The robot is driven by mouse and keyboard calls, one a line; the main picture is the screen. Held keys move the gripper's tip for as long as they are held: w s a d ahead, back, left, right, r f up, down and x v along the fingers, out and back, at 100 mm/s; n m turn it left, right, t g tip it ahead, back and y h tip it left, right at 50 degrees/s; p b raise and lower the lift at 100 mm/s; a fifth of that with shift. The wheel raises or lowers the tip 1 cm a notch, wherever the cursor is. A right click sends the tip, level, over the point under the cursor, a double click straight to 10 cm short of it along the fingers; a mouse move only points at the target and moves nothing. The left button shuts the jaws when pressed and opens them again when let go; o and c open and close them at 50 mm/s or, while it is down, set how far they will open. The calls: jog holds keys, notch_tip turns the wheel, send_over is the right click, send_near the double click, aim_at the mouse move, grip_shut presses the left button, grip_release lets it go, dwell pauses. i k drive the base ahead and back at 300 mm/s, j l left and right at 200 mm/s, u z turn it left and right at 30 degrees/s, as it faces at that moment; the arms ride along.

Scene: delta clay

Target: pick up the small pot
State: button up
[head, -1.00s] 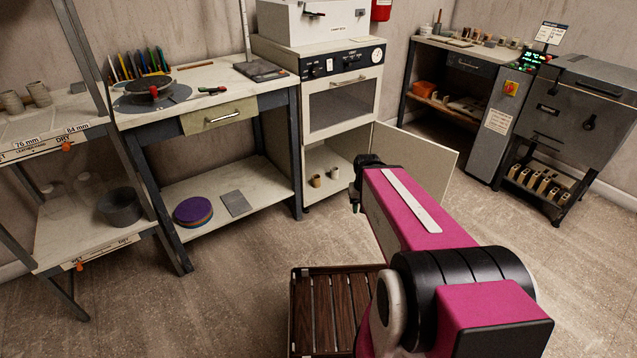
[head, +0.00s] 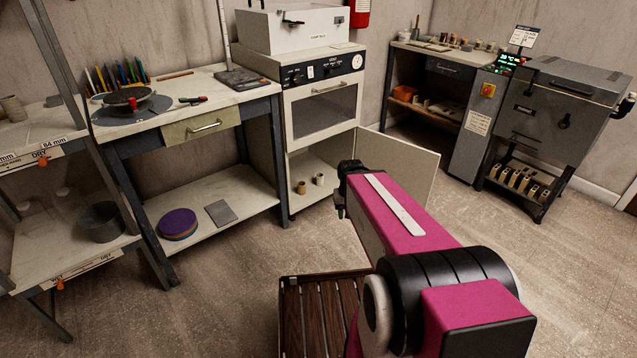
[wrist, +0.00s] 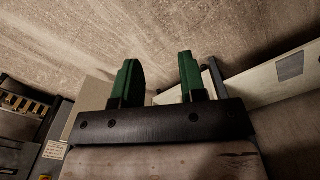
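Two small pots stand in the open lower compartment of the white oven cabinet in the head view: a brown one (head: 301,187) and a paler one (head: 319,179). I cannot tell which of them is the small pot. My gripper (head: 341,212) is in front of the cabinet, to the right of the pots in the picture and apart from them. In the wrist view its two green fingers (wrist: 160,82) stand apart with nothing between them. No pot is clearly visible in the wrist view.
The cabinet door (head: 405,170) hangs open to the right, behind my arm. A workbench (head: 235,185) stands left of the cabinet, with purple discs (head: 177,223) on its lower shelf. A grey kiln (head: 560,115) stands at right.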

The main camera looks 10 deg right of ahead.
aim_at(319, 180)
jog(key=i+j+z, duration=0.2)
jog(key=j, duration=0.35)
jog(key=i+j+z, duration=0.15)
jog(key=j, duration=0.35)
jog(key=i+j+z, duration=0.2)
jog(key=j, duration=0.35)
jog(key=j+z, duration=0.2)
jog(key=j, duration=0.35)
jog(key=k, duration=0.05)
